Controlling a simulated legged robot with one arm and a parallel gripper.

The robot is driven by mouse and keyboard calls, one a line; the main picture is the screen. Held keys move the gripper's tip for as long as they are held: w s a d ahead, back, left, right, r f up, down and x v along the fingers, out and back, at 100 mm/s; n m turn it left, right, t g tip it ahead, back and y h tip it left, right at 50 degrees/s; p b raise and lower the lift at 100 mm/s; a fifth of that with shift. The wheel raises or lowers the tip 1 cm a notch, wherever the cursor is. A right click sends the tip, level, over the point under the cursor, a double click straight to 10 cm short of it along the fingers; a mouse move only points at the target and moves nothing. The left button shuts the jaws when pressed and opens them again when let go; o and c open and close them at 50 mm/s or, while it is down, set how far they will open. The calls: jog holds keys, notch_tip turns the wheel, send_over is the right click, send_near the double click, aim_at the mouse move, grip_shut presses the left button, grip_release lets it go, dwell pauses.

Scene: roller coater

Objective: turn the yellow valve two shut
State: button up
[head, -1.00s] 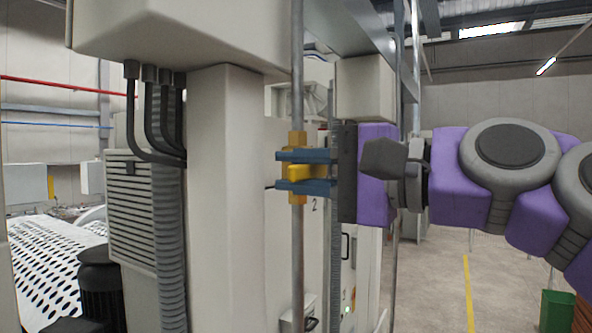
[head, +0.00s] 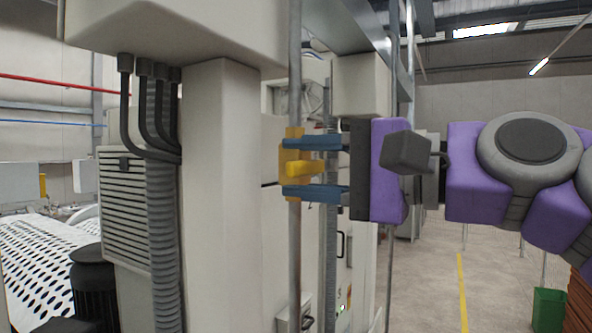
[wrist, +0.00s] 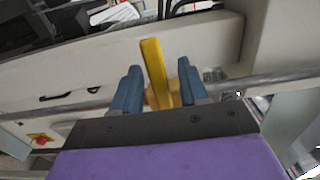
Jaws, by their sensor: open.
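The yellow valve (head: 291,155) sits on a vertical grey pipe (head: 294,255) beside the cream machine. Its yellow handle (head: 305,169) sticks out across the pipe. My gripper (head: 316,168) is open, with one blue finger above the handle and one below it. In the wrist view the handle (wrist: 155,72) stands between the two spread fingers of my gripper (wrist: 158,88), with a gap to each side. The pipe also crosses the wrist view (wrist: 275,82). The number label by the valve cannot be made out now.
The cream machine column (head: 221,190) stands close on the left, with black cables and a ribbed hose (head: 163,240). A vented box (head: 122,210) is beside it. Open floor (head: 430,270) lies to the right, with a yellow line and a green bin (head: 548,308).

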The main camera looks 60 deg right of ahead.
jog(key=s+d+b, duration=0.1)
jog(key=s, duration=1.5)
jog(key=shift+d+b, duration=0.2)
jog(key=shift+b, duration=0.15)
